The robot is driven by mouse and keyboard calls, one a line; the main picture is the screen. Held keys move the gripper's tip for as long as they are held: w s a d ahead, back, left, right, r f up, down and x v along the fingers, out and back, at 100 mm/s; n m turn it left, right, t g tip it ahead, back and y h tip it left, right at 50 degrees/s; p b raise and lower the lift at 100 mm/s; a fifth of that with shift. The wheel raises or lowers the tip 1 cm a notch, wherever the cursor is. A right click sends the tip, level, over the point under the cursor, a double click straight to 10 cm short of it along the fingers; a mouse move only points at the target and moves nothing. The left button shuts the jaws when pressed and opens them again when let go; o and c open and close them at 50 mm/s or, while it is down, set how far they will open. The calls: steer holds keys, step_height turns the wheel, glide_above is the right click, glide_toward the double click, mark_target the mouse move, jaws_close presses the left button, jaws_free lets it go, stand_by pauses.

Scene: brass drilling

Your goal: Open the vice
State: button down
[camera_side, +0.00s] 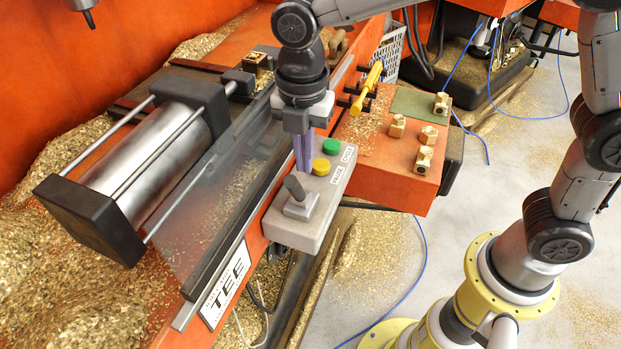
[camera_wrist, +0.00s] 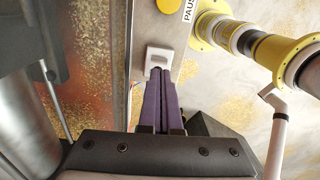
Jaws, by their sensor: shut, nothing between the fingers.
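The grey control box (camera_side: 318,205) carries a dark lever (camera_side: 295,188) on a pale square base, a yellow button (camera_side: 321,167) and a green button (camera_side: 331,146). The lever leans to the left. My gripper (camera_side: 303,168), with purple fingers, is shut and empty, pointing down over the box beside the lever and yellow button. Contact is unclear. In the wrist view, the closed fingertips (camera_wrist: 160,72) overlap the lever's pale base (camera_wrist: 158,55); the lever itself cannot be made out. The vice cylinder (camera_side: 150,160) lies at left, with a brass part (camera_side: 257,60) beyond its rod end.
An orange ledge (camera_side: 380,165) holds several brass parts (camera_side: 424,160) and a green pad (camera_side: 412,104). A yellow-handled tool (camera_side: 366,88) rests at its back edge. Brass chips (camera_side: 40,265) cover the machine bed.

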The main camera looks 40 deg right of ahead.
step_height(320, 180, up, 9)
steer(key=d, duration=0.1)
steer(key=shift+w+d+f, duration=0.15)
steer(key=shift+w, duration=0.2)
stand_by(0.3)
steer(key=s+d+r+m+t, duration=0.25)
steer(key=s+d+m, duration=0.2)
steer(key=d, duration=0.25)
steer(key=s+d+r+m+t, duration=0.1)
steer(key=s+d+r+m, duration=0.3)
steer(key=d, duration=0.3)
steer(key=s+d+f+m+t, duration=0.2)
steer(key=s+d+f+m, duration=0.2)
steer(key=s+f+m, duration=0.6)
steer(key=shift+s+d+m, duration=0.15)
steer(key=shift+s+m, duration=0.15)
steer(key=shift+m, duration=2.45)
